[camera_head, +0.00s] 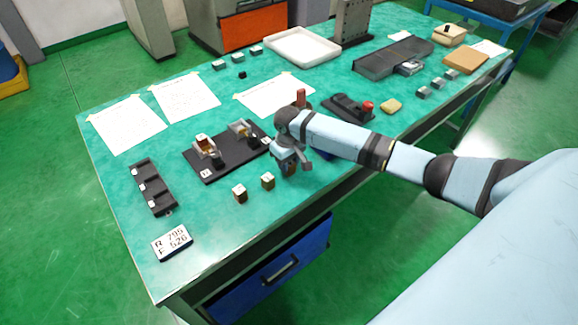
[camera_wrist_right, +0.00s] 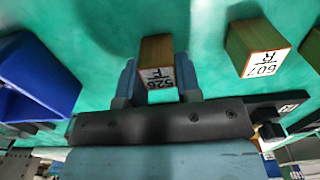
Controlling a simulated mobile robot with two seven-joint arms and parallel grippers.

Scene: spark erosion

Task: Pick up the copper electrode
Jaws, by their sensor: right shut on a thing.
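My right gripper (camera_wrist_right: 157,82) is shut on a copper-brown block (camera_wrist_right: 157,50), with one finger on either side. The block's white label reads 526 F, upside down in the right wrist view. In the head view my right gripper (camera_head: 290,166) is low over the front edge area of the table and mostly hides this block. Two similar blocks stand to its left, a nearer one (camera_head: 267,181) and a farther one (camera_head: 239,193). In the right wrist view one block (camera_wrist_right: 258,48) is labelled 607 R. I cannot tell whether the held block touches the table. My left gripper is not in view.
A dark fixture plate (camera_head: 222,163) with two holders lies beside the gripper. A dark slotted tray (camera_head: 152,187) and a plate reading R 795, F 526 (camera_head: 172,242) lie left. A red-knobbed device (camera_head: 350,107) lies behind my arm. A blue container (camera_wrist_right: 38,75) is close by.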

